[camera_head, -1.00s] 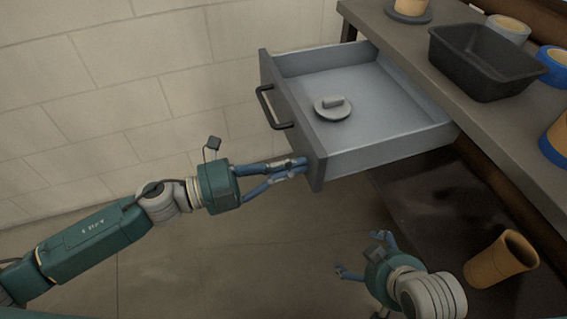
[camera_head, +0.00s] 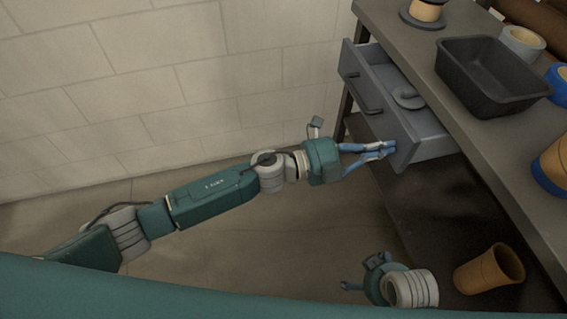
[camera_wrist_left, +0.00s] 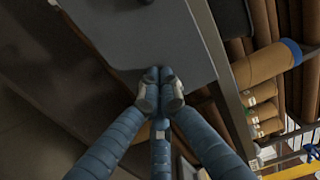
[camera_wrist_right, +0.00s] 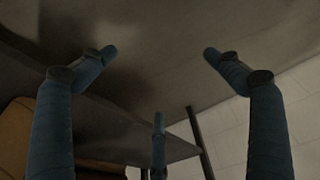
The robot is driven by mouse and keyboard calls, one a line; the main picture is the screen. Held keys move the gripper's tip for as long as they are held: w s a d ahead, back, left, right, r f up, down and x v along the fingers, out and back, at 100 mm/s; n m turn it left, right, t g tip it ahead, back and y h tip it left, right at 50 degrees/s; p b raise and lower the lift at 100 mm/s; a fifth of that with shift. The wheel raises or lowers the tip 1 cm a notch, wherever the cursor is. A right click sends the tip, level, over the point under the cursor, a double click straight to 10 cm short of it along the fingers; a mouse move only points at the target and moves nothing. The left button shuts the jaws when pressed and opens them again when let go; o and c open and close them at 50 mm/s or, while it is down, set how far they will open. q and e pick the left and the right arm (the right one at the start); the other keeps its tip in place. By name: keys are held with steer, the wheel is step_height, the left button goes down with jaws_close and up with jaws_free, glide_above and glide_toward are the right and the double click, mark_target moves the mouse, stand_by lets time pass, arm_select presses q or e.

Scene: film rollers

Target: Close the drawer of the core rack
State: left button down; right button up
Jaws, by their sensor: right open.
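The grey drawer (camera_head: 413,128) of the core rack is partly open and juts out to the left from under the rack's top (camera_head: 470,122). It has a dark bar handle (camera_head: 364,96) on its front. A grey round piece with a knob (camera_head: 407,97) lies inside. My left gripper (camera_head: 388,149) is at the near end of the drawer front, its fingertips against or very close to it. In the left wrist view the fingertips (camera_wrist_left: 160,76) are together, with nothing seen between them, at the drawer's edge. My right gripper (camera_wrist_right: 158,52) is open and empty, low under the rack; the head view partly hides it.
A black bin (camera_head: 490,78), a blue-edged roll (camera_head: 553,165) and other rolls stand on the rack top. An orange-brown cup-like core (camera_head: 488,270) stands on the lower shelf near my right gripper. The floor left of the rack is clear.

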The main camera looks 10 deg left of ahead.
arm_select(q)
steer(key=x, duration=0.6)
steer(key=shift+w+d+b, duration=0.15)
steer(key=shift+d+b, duration=0.15)
steer(key=shift+d, duration=0.15)
steer(key=shift+r, duration=0.1)
arm_select(e)
steer(key=shift+v, duration=1.05)
arm_select(q)
steer(key=shift+r, duration=0.15)
arm_select(e)
steer(key=shift+w+a+r, duration=0.1)
steer(key=shift+w+r, duration=0.05)
arm_select(q)
steer(key=shift+a, duration=0.1)
